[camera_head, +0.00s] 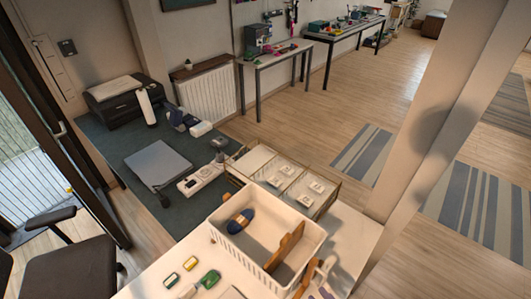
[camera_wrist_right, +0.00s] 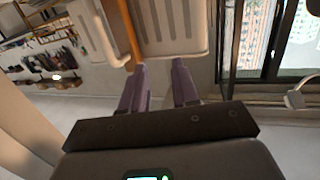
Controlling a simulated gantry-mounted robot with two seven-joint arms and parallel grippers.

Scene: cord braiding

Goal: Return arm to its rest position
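My right gripper (camera_head: 325,293) shows only as small purple fingers at the bottom edge of the head view, by the white table's front. In the right wrist view its two purple fingers (camera_wrist_right: 160,72) stand apart with an empty gap between them, so it is open and holds nothing. A white basket (camera_head: 225,239) stands on the table just beyond it, with a blue item (camera_head: 240,221) and a wooden piece (camera_head: 285,248) in it. In the wrist view a pale ribbed container (camera_wrist_right: 172,30) lies past the fingertips, apart from them as far as I can tell. My left gripper is not in view.
A white curved object (camera_head: 322,272) lies close to the right gripper. Small yellow-green items (camera_head: 190,264) and a green device (camera_head: 209,279) lie left of the basket. A compartment tray (camera_head: 285,180) and a teal desk (camera_head: 115,150) stand behind. Open floor lies to the right.

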